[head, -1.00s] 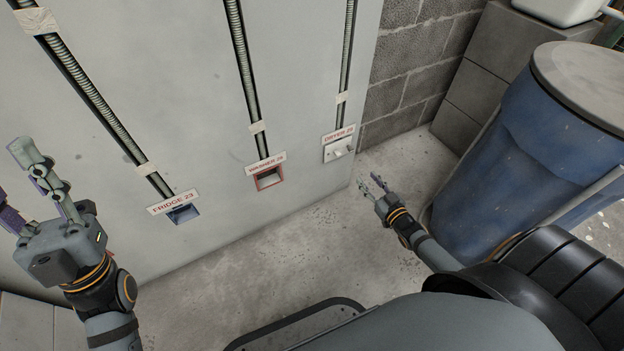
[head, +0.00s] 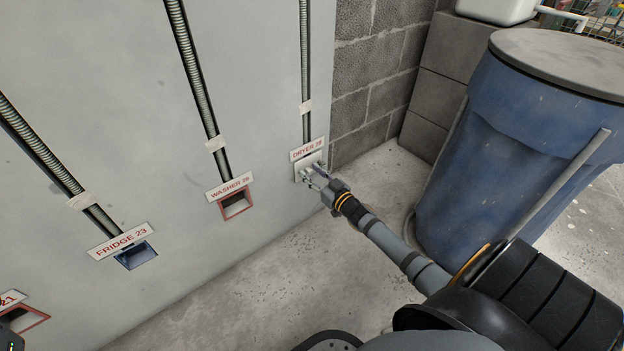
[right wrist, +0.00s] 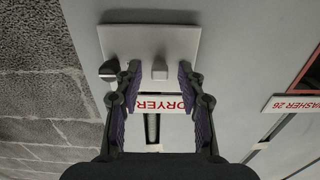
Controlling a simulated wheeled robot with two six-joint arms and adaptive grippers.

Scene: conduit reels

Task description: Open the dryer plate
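The dryer plate (head: 305,170) is a small white plate on the grey wall panel, under the DRYER label (head: 308,149). In the right wrist view the plate (right wrist: 185,38) appears upside down, with a small square handle (right wrist: 160,71) near its middle and a round dark-and-light knob (right wrist: 109,71) at its left edge. My right gripper (head: 314,173) is at the plate. In the right wrist view its fingers (right wrist: 159,72) are open, one on each side of the handle, with gaps between. Whether the fingertips touch the plate is unclear. Only a dark bit of my left arm shows at the head view's lower left corner.
The washer opening (head: 235,204) and the fridge opening (head: 136,255) are to the left on the same panel. A block wall (head: 380,70) is right of the panel. A large blue barrel (head: 515,150) stands right of my right arm. The floor below the panel is clear.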

